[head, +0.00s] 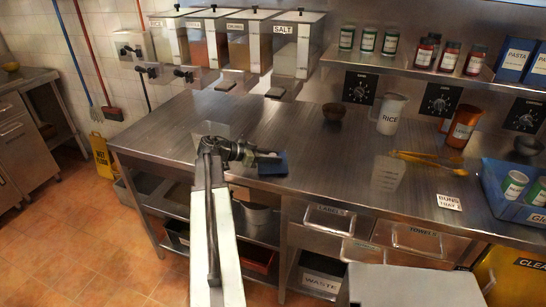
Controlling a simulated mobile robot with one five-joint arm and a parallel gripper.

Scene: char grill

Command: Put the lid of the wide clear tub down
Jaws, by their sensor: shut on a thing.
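My gripper (252,156) reaches right from the end of my arm, low over the steel counter (290,125) near its front edge. It is shut on a flat dark blue piece, which I take to be the lid (271,164). The lid is at the fingertips, close to the counter top; I cannot tell whether it touches. A pale see-through shape (213,131) shows just behind my wrist, perhaps the wide clear tub, mostly hidden by my arm.
A blue tray (515,205) stands at the right. The counter's left part and middle are mostly clear. Clear dispensers (293,50) hang above.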

